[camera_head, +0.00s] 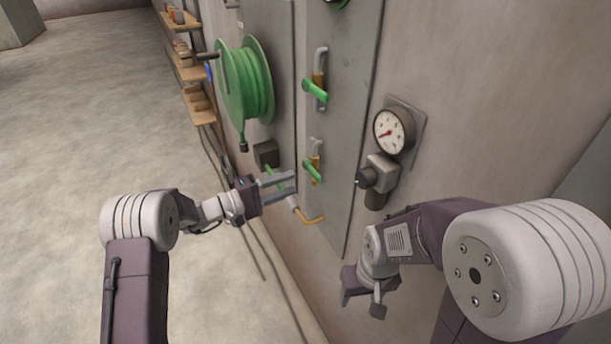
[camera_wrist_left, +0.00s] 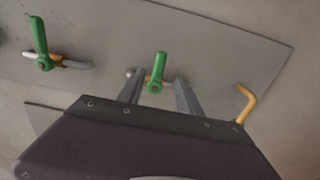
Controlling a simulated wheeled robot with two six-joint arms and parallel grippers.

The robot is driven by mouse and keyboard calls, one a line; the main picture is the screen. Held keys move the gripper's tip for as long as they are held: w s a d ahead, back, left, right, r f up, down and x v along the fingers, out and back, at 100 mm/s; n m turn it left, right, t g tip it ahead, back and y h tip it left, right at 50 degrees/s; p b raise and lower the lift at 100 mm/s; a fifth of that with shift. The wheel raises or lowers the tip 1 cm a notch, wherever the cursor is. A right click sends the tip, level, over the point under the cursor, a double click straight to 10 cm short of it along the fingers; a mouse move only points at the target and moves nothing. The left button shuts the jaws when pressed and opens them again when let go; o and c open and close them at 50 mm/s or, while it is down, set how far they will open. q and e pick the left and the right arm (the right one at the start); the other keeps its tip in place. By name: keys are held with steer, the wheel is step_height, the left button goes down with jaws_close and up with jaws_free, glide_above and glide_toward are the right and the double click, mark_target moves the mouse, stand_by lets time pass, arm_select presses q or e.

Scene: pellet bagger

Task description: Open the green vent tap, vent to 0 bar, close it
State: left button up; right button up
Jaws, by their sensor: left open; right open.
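A lower green tap (camera_head: 313,172) sits on a brass fitting on the grey wall panel, above a bent yellow pipe (camera_head: 312,220). An upper green tap (camera_head: 315,91) sits on the same panel. Which is the vent tap is not labelled. My left gripper (camera_head: 293,184) is open beside the lower tap. In the left wrist view, the lower green tap (camera_wrist_left: 157,70) shows between the fingertips (camera_wrist_left: 160,82), with no clear contact. A round gauge (camera_head: 393,131) has its red needle pointing left and slightly down; its numbers are too small to read. My right gripper (camera_head: 361,301) is open and empty below the gauge.
A green hose reel (camera_head: 245,82) hangs left of the panel. A grey regulator-like fitting (camera_head: 378,177) sticks out below the gauge, above my right gripper. Wooden shelves (camera_head: 186,68) with small items are further back. The floor at left is clear.

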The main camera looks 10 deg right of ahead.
mark_target(312, 175)
arm_select(q)
steer(key=p+x, duration=0.1)
steer(key=x, duration=0.4)
steer(key=shift+s+d+r+p, duration=0.1)
steer(key=shift+d+r+p, duration=0.1)
steer(key=shift+d+p, duration=0.25)
steer(key=shift+w+d+f, duration=0.2)
steer(key=shift+w+d, duration=0.15)
steer(key=shift+w, duration=0.05)
steer(key=shift+s+d, duration=0.1)
steer(key=shift+s, duration=0.05)
steer(key=shift+c, duration=0.6)
jaws_close()
